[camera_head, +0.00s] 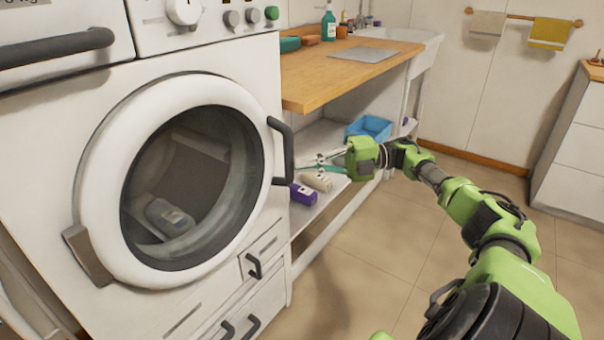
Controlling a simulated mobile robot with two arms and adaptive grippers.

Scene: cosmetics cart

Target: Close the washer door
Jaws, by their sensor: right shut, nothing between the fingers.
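The washer door (97,190) is a thick white ring around dark round glass, on the front of the white washer (45,130). Its hinge is at the lower left and its black handle (287,150) at the right. The door lies flat or nearly flat against the front; I cannot tell whether it is latched. A bottle (168,216) shows behind the glass. My right gripper (308,164) is shut and empty, just right of the handle. I cannot tell whether its fingertips touch the handle. My left gripper is out of view.
A wooden counter (315,86) stands right of the washer. Below it, a shelf holds a purple bottle (303,194), a beige bottle (317,181) and a blue basket (369,127). Drawers with black handles (254,266) sit under the door. The tiled floor (375,240) is clear.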

